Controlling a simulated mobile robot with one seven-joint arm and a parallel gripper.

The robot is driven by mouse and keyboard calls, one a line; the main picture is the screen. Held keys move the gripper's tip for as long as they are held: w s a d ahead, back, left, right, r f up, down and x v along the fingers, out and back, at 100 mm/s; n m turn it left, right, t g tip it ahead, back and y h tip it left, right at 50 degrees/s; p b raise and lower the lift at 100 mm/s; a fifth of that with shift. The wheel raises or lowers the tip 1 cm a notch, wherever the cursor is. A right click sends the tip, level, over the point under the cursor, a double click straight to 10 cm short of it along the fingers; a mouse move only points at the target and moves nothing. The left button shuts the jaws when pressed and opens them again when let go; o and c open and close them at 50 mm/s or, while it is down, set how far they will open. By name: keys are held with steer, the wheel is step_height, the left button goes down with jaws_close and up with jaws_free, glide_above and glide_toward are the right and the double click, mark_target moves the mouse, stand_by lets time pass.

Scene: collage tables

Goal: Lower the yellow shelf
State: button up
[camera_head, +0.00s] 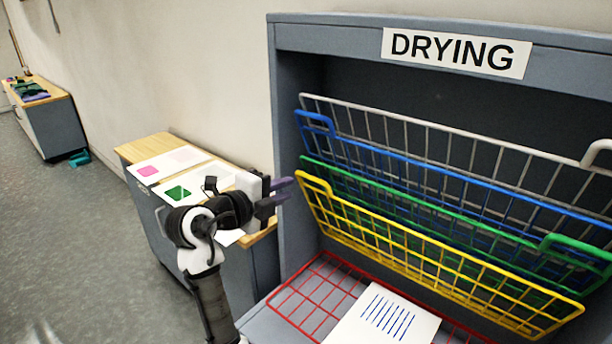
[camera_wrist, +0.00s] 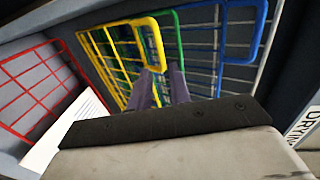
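The yellow shelf (camera_head: 420,255) is a wire rack, tilted up inside the drying cabinet, with its looped handle (camera_head: 314,186) at the left end. It also shows in the wrist view (camera_wrist: 100,62). My gripper (camera_head: 281,192) is at the cabinet's left edge, just left of the yellow handle in the head view. Its two purple fingers are apart, with nothing held between them. In the wrist view, the fingers (camera_wrist: 159,90) point toward the lower end of the yellow handle loop. I cannot tell whether they touch it.
Green (camera_head: 548,240), blue (camera_head: 318,120) and white (camera_head: 380,112) racks are tilted up behind the yellow one. The red rack (camera_head: 300,300) lies flat below, bearing a sheet with blue lines (camera_head: 385,318). A side table (camera_head: 145,150) with prints stands left of the cabinet (camera_head: 290,130).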

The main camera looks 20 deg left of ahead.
mark_target(310, 179)
steer(key=p+x, duration=0.2)
steer(key=x, duration=0.6)
steer(key=shift+w, duration=0.3)
jaws_close()
